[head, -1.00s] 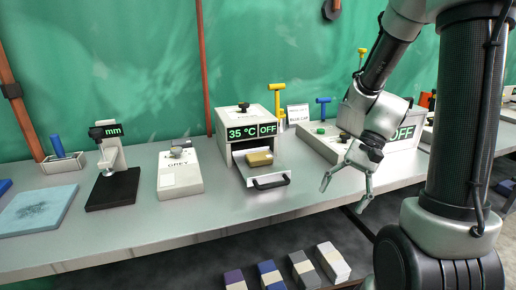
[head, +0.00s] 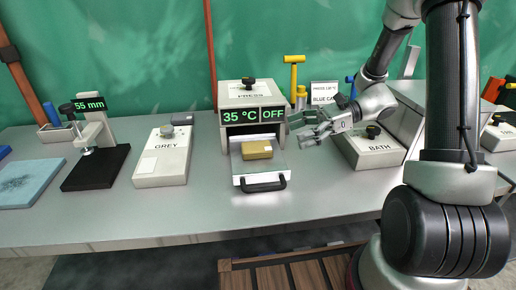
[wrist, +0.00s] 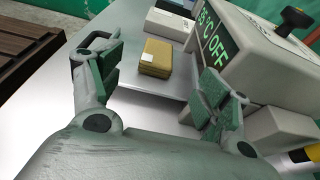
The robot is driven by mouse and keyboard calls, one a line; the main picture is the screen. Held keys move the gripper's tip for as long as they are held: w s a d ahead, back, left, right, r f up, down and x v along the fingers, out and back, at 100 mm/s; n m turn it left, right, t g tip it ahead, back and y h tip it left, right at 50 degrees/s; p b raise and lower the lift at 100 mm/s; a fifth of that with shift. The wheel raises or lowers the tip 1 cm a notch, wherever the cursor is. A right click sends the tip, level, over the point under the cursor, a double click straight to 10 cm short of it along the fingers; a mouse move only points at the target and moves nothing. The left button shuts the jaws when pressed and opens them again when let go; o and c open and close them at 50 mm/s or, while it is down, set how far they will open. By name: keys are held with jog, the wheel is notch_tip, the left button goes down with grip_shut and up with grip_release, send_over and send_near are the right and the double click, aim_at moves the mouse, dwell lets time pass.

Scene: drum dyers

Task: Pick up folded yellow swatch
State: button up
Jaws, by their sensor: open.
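The folded yellow swatch (head: 257,149) is a small mustard block with a pale label on top. It lies on the pulled-out tray (head: 262,166) of the press (head: 250,95), whose display reads 35 °C and OFF. In the wrist view the swatch (wrist: 157,57) shows ahead, between the two fingers but beyond their tips. My gripper (head: 298,128) is open and empty, to the right of the press front and apart from the swatch. It also fills the near part of the wrist view (wrist: 160,85).
A box labelled GREY (head: 162,158) and a gauge with a black base (head: 97,168) stand left of the press. The BATH unit (head: 370,148) stands close on the right, with a yellow tool (head: 294,72) behind. The bench front is clear.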

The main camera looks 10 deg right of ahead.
aim_at(258, 146)
jog(key=x, duration=1.1)
jog(key=shift+a+f, duration=0.2)
jog(key=shift+f, duration=0.2)
jog(key=shift+c, duration=0.2)
jog(key=c, duration=1)
